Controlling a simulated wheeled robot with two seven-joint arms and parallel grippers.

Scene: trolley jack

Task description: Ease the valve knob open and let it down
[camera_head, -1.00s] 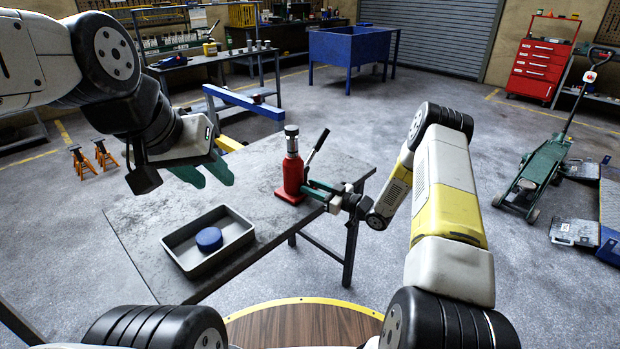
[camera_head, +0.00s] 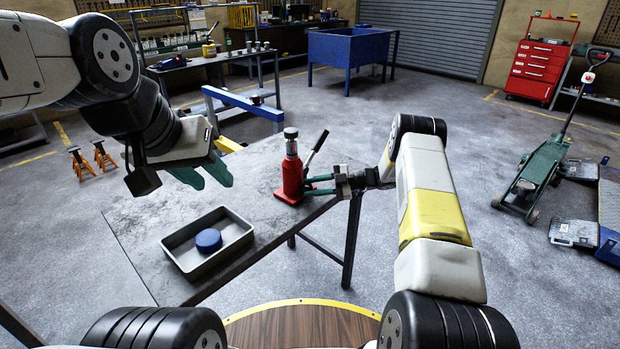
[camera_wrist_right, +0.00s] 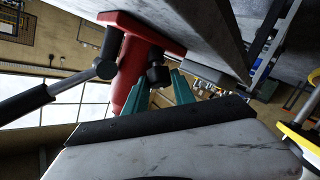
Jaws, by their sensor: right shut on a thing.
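The red bottle jack (camera_head: 291,178) stands upright on the grey table, its dark-topped ram raised and its lever (camera_head: 315,147) slanting up to the right. In the right wrist view the red jack body (camera_wrist_right: 130,72) fills the upper middle. The dark valve knob (camera_wrist_right: 158,77) is low on its side. My right gripper (camera_head: 308,187) reaches in from the right, its green fingers (camera_wrist_right: 161,88) shut on the knob at the fingertips. In the head view the knob is hidden by the fingers. My left gripper (camera_head: 205,177) is open and empty above the table's left part.
A grey tray (camera_head: 168,246) with a blue round pad (camera_head: 208,240) lies at the table's front. The lever is close to my right gripper. Orange jack stands (camera_head: 104,155), a blue bin (camera_head: 350,48) and a green trolley jack (camera_head: 537,178) stand on the floor further off.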

